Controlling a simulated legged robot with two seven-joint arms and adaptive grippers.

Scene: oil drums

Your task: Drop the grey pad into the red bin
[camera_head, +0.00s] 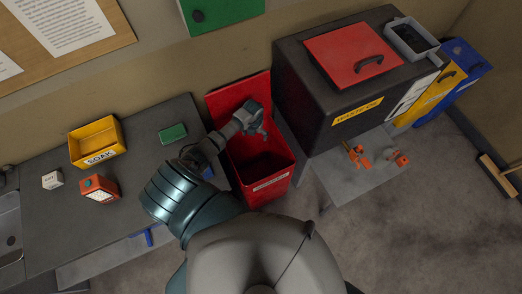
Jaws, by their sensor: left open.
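The red bin (272,190) stands between the grey table and the dark waste-oil cabinet, with its red lid raised at the back. Its dark inside shows no clear object. My left gripper (254,122) is over the back part of the bin's opening, open, with nothing seen between its fingers. I cannot make out a grey pad anywhere; the bin's bottom is in shadow and partly hidden by the bin's walls. My right gripper is out of view.
The grey table (130,178) holds a yellow tray (97,141), a green pad (173,133), a red box (100,190) and a small white box (52,179). The waste-oil cabinet (310,113) stands close right of the bin. Orange items (356,156) lie on a low grey surface.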

